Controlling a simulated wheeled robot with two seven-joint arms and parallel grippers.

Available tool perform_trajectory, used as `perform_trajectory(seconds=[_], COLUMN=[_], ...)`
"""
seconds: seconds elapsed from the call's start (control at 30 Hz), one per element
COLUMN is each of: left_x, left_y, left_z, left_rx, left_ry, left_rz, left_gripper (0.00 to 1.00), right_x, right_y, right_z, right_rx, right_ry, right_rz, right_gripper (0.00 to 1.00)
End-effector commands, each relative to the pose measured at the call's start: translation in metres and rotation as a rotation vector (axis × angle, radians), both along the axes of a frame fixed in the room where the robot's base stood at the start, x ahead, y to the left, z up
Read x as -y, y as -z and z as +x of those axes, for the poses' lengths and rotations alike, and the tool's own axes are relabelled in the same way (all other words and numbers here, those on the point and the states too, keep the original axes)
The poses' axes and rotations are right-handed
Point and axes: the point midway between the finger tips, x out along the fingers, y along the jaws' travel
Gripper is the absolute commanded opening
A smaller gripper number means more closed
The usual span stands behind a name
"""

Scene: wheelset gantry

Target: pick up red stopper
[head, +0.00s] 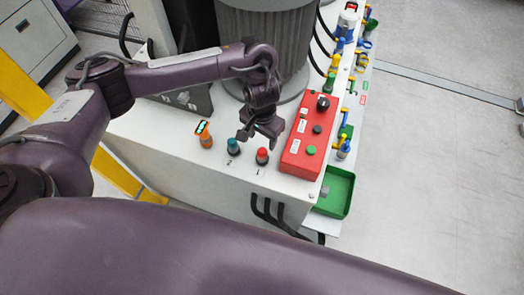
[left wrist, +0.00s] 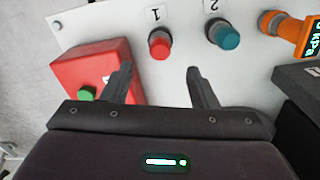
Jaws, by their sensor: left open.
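The red stopper (head: 262,156) stands in a dark collar on the white table top, near its front edge. In the left wrist view the red stopper (left wrist: 159,46) lies just beyond the fingertips, roughly centred between them, beside the label "1". My left gripper (head: 257,139) is open and empty, close to the stopper on its far side in the head view. In the left wrist view both fingers of the left gripper (left wrist: 160,70) show apart, with only white surface between them. My right gripper is not in view.
A teal stopper (head: 233,147) stands left of the red one, then an orange gauge (head: 205,137). A red control box (head: 305,140) is close on the right. A large grey cylinder (head: 268,45) rises behind the gripper.

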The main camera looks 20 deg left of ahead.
Motion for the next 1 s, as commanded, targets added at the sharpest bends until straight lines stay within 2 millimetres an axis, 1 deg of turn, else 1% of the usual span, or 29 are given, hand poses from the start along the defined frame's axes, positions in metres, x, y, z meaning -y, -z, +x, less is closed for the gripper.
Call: perform_trajectory(seconds=[0.1, 0.2, 0.27, 0.4, 0.53, 0.67, 0.83, 0.87, 1.0], left_x=[-0.002, -0.001, -0.002, -0.001, -0.001, -0.001, -0.001, -0.001, -0.001], left_y=[0.016, 0.026, 0.031, 0.049, 0.068, 0.075, 0.075, 0.075, 0.075], left_z=[-0.001, -0.001, -0.001, 0.0, 0.0, 0.001, 0.001, 0.001, 0.001], left_rx=[-0.008, -0.007, -0.007, -0.005, -0.006, -0.003, -0.003, -0.003, -0.003], left_ry=[-0.01, -0.009, -0.009, -0.008, -0.007, -0.006, -0.005, -0.005, -0.005], left_rz=[0.006, 0.004, 0.006, 0.007, 0.006, 0.004, 0.004, 0.004, 0.004], left_gripper=[0.54, 0.54, 0.54, 0.54, 0.54, 0.54, 0.54, 0.52, 0.34], right_x=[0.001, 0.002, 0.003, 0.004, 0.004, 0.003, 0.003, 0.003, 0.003], right_y=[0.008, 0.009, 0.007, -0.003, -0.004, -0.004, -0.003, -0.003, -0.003], right_z=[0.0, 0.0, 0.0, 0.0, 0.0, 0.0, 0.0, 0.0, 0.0], right_rx=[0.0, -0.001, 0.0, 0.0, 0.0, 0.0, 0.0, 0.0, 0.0], right_ry=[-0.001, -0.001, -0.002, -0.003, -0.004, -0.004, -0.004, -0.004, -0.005], right_rz=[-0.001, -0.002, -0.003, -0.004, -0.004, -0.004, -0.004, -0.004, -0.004], right_gripper=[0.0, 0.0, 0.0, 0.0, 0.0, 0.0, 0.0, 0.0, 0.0])
